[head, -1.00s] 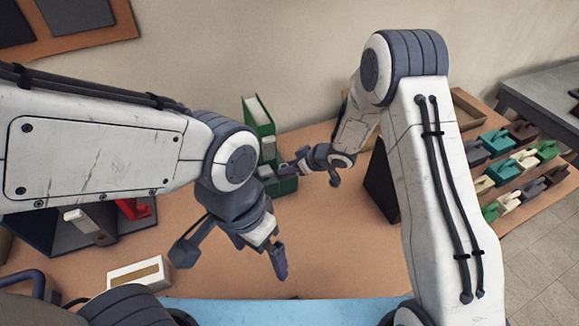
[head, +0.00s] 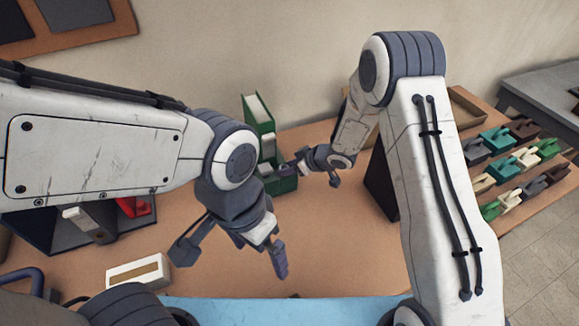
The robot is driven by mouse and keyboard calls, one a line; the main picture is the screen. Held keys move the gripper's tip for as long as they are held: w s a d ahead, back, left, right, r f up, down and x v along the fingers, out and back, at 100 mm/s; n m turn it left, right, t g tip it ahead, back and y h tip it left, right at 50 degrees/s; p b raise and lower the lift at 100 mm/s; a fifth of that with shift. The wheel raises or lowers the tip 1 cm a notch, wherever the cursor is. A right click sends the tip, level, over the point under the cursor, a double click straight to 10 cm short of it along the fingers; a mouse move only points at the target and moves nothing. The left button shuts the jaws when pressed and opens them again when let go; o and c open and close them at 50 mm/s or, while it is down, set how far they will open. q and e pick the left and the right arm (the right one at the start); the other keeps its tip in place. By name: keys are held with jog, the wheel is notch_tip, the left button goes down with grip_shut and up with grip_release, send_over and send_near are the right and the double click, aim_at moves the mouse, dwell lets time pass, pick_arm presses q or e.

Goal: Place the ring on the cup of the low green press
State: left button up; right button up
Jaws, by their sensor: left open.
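A green press (head: 258,113) stands at the back middle of the table, with a tall upright part and a low green block at its foot. My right gripper (head: 312,172) is at the low block's right side, one finger overlapping it in the picture. Whether it touches the press or holds anything is too small to tell. My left gripper (head: 230,257) is open and empty above the front of the table, well apart from the press. I cannot make out the ring or the press's cup.
A dark upright panel (head: 380,185) stands right of the press, partly behind my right arm. Several coloured blocks (head: 500,165) stand in rows at the right. A cream box (head: 138,272) and a dark stand (head: 70,228) are at the left. A blue mat (head: 250,311) lies in front.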

jog(key=shift+w+r, duration=0.1)
jog(key=shift+r, duration=0.2)
jog(key=s+d+r+t+h+p, duration=0.1)
jog(key=s+d+r, duration=0.2)
jog(key=r, duration=0.4)
jog(key=s+d+r+h, duration=0.2)
jog(key=s+d+r, duration=0.1)
jog(key=r, duration=0.3)
jog(key=s+r+m+g+h, duration=0.1)
jog(key=s+r+g, duration=0.2)
jog(key=s, duration=1.1)
jog(key=s+a+r+m+g+h, duration=0.1)
jog(key=s+r+g+h, duration=0.1)
jog(key=s, duration=1.3)
jog(key=shift+s+a+r+m+g, duration=0.3)
jog(key=shift+r+m+g, duration=0.1)
jog(key=shift+r+g, duration=0.4)
